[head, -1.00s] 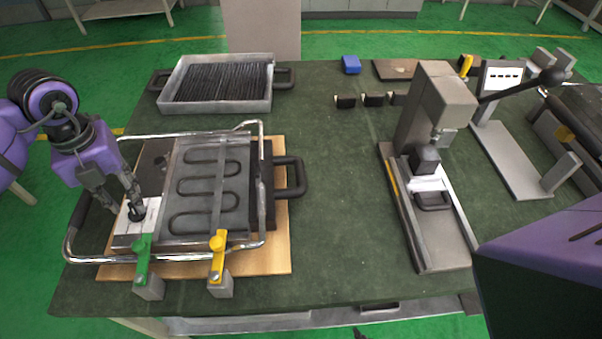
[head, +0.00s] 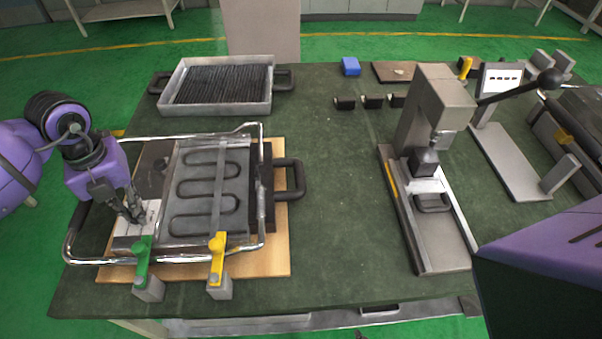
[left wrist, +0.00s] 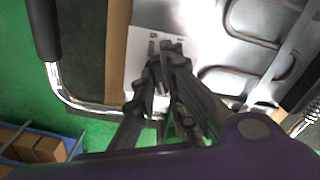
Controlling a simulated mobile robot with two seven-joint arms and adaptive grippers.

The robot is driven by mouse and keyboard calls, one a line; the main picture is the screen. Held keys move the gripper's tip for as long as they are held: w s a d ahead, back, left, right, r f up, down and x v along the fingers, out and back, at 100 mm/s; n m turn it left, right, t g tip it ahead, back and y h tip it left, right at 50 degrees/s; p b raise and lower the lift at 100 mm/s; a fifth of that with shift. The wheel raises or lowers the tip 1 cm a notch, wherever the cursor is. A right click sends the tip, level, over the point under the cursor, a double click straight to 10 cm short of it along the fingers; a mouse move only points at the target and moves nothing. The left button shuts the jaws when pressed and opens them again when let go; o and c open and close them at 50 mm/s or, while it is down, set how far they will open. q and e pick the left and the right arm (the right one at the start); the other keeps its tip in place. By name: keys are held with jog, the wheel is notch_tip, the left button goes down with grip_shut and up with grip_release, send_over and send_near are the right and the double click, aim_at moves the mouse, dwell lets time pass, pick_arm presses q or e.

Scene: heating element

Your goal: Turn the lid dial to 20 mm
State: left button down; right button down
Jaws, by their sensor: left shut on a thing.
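The lid (head: 231,190), a grey metal panel with a dark winding heating element, lies on a wooden board on the table's left side. A white scale plate (head: 151,207) sits at its near left corner and also shows in the left wrist view (left wrist: 140,42). My left gripper (head: 138,219) reaches down onto this plate, with its fingers closed together around the dark dial. In the left wrist view the fingertips (left wrist: 166,54) are over the plate. The fingers hide most of the dial, so its setting cannot be read. My right gripper is out of view.
A green clamp (head: 142,260) and a yellow clamp (head: 217,258) stand at the board's near edge. A chrome tube handle (head: 84,262) surrounds the lid. A tray of dark rods (head: 222,108) is behind, and a lever press (head: 440,105) stands right. The table's middle is clear.

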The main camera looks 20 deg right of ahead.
pick_arm(q)
jog(key=shift+a+r, duration=0.1)
jog(key=shift+w, duration=0.1)
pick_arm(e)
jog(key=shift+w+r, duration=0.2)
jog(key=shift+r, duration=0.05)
pick_arm(q)
jog(key=c, duration=1.8)
grip_release()
jog(key=shift+c, duration=0.2)
notch_tip(320, 180, up, 12)
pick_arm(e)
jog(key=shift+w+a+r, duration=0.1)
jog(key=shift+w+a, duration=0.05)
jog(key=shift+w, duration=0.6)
